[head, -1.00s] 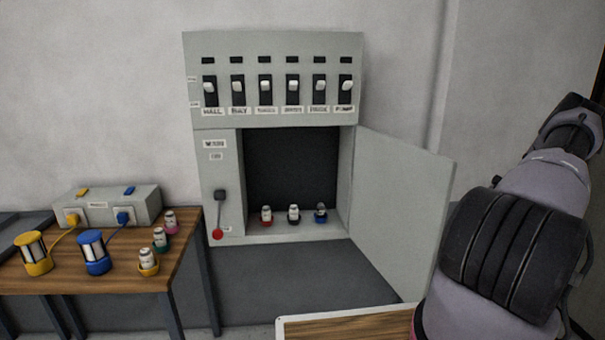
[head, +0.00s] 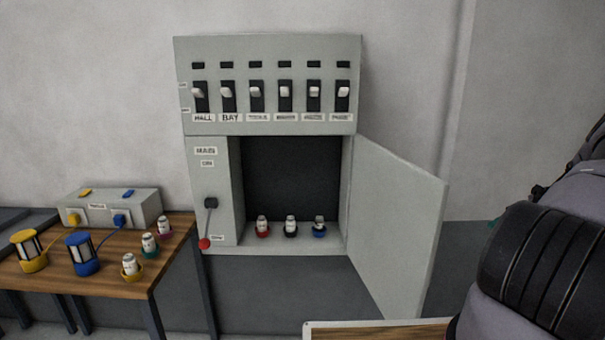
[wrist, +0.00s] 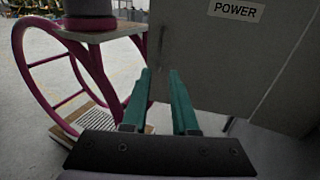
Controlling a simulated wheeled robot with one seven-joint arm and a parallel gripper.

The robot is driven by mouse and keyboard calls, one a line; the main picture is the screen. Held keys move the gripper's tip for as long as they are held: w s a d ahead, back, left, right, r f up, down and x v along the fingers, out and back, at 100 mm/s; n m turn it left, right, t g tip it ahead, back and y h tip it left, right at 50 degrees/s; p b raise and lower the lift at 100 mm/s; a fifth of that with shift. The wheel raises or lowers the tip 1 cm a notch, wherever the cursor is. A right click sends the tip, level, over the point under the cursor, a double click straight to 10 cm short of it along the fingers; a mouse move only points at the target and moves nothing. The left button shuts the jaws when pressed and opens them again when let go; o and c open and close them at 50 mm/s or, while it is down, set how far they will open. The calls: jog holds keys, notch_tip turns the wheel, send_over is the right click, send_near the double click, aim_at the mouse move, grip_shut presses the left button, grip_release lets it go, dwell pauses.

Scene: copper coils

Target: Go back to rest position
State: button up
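My gripper (wrist: 161,72) shows in the wrist view with two teal fingers apart and nothing between them. Behind the fingers is a grey panel with a POWER label (wrist: 236,10); it looks like the cabinet door, but I cannot tell how far off it is. In the head view my arm fills the right edge, right of the open cabinet door (head: 395,230). My fingertips cannot be made out clearly there.
The grey cabinet (head: 268,128) has a row of switches, a red-knobbed lever (head: 204,243) and three small capped items (head: 291,228) inside. A wooden table (head: 110,283) at left holds yellow and blue lanterns, a grey box and small jars. A white-edged board (head: 380,329) is at the bottom.

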jog(key=s+a+r+n+t+h, duration=0.1)
jog(key=a+r+n+h, duration=0.2)
jog(key=a+r+h, duration=0.45)
jog(key=a+r+n+h, duration=0.35)
jog(key=a+r, duration=0.45)
jog(key=r, duration=0.4)
jog(key=s+a+r+n+t+h, duration=0.2)
jog(key=s+a+r+t+h, duration=0.1)
jog(key=s+a+r+t, duration=0.9)
jog(key=shift+s+a+n+t, duration=0.15)
jog(key=shift+a+n+t, duration=0.2)
jog(key=shift+a+t, duration=0.3)
jog(key=shift+r, duration=0.1)
